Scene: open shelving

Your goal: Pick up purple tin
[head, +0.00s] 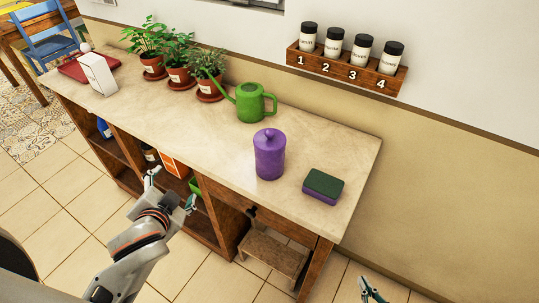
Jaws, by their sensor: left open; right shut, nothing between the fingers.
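The purple tin (269,157) is a lidded cylinder with a knob on top. It stands upright on the counter (215,155), towards its right end. My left gripper (172,188) is open and empty in front of the counter's front edge, to the left of the tin and apart from it. My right gripper (370,290) shows at the bottom edge, right of the counter, shut and empty, and far from the tin. Most of the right arm is out of view.
A purple and green sponge (323,186) lies right of the tin. A green watering can (250,103) stands behind it. Potted plants (177,70), a white box (97,73) and a red tray (72,67) are further left. A jar rack (345,69) hangs on the wall. Open shelves lie below.

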